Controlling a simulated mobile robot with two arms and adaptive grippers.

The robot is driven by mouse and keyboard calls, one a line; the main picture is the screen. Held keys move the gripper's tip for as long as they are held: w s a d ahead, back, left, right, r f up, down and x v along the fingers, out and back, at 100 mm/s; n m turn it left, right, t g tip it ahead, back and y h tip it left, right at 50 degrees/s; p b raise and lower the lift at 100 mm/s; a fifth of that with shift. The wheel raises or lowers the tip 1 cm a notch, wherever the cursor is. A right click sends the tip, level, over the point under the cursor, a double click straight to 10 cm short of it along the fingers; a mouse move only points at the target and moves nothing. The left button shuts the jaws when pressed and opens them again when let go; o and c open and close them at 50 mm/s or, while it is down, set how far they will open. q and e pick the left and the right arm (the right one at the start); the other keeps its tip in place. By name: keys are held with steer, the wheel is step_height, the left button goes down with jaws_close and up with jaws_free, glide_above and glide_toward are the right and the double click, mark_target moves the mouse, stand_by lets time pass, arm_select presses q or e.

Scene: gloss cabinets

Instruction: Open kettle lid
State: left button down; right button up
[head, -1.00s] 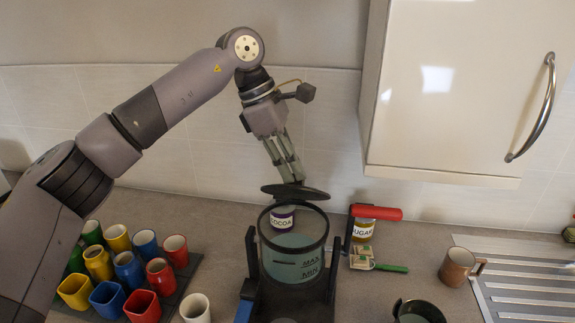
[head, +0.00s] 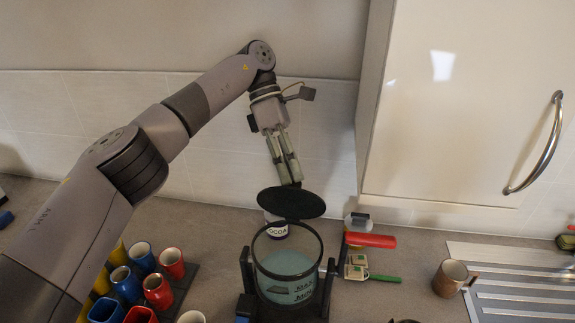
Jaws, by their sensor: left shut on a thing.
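The kettle (head: 290,272) stands upright on the counter, with a clear body, dark rim and MAX and MIN marks. Its mouth is uncovered. The round black lid (head: 291,204) is tilted up behind and above the rim, its broad face showing. My left gripper (head: 291,182) points down from above, shut on the lid's upper edge. The fingertips are partly hidden behind the lid. A red handle (head: 370,240) sticks out at the kettle's right. My right gripper is not in view.
A cocoa jar (head: 277,229) stands close behind the kettle, partly hidden by the lid. Coloured cups (head: 158,290) crowd the left. A brown mug (head: 449,278) and metal drainer (head: 510,285) are at right. A wall cabinet (head: 455,110) hangs at upper right.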

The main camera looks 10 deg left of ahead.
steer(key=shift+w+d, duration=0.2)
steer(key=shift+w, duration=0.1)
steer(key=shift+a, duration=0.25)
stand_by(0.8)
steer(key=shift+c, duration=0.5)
